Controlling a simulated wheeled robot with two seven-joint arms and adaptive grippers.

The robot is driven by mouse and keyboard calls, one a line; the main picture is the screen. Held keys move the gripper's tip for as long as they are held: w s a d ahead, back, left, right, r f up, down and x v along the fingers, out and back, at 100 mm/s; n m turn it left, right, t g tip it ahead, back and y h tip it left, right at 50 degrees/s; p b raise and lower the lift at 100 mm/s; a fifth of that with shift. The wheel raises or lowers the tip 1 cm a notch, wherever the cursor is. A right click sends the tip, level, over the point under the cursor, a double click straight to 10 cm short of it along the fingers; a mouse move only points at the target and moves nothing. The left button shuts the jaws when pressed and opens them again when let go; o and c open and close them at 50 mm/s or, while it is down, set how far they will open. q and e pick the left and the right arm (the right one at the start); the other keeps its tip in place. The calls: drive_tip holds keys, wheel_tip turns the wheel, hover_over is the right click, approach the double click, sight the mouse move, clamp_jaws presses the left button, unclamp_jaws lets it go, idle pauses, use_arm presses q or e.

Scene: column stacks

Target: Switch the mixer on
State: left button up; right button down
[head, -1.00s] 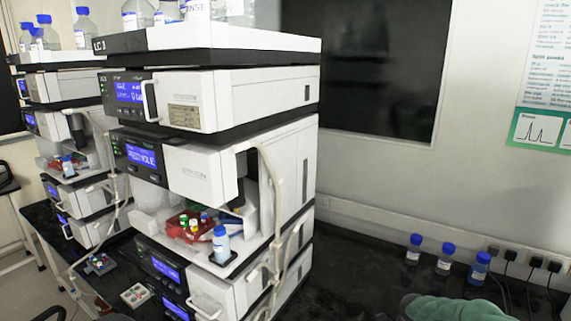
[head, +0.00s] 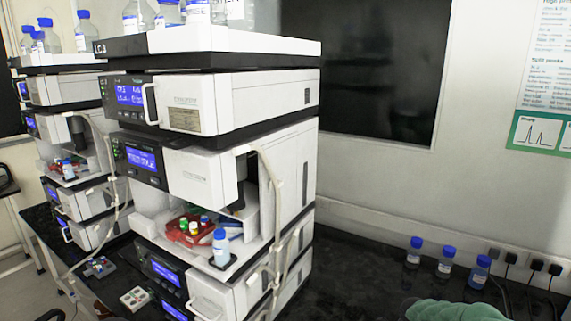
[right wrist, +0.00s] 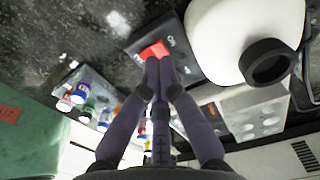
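In the right wrist view, a red switch (right wrist: 153,50) sits on a dark panel with white lettering that reads in part "ON". A white rounded body with a dark ring (right wrist: 230,35) is beside the panel; I cannot tell if it is part of the mixer. My right gripper (right wrist: 161,66) has its dark fingers drawn together, with the tips right at the red switch. No object shows between them. I cannot tell whether the tips touch the switch or which way it is set. Neither gripper can be made out in the head view.
Column stacks (head: 215,100) stand on the dark bench. Several capped bottles (head: 445,262) are by the wall at right, and a green rounded thing (head: 450,311) is at the bottom edge. In the wrist view, small vials (right wrist: 80,95) and a green surface (right wrist: 30,140) are at left.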

drive_tip(key=shift+f+b, duration=0.9)
drive_tip(key=shift+f, duration=0.3)
idle(0.7)
drive_tip(key=shift+r, duration=0.15)
drive_tip(key=shift+r+p, duration=1.35)
drive_tip(key=shift+r, duration=1)
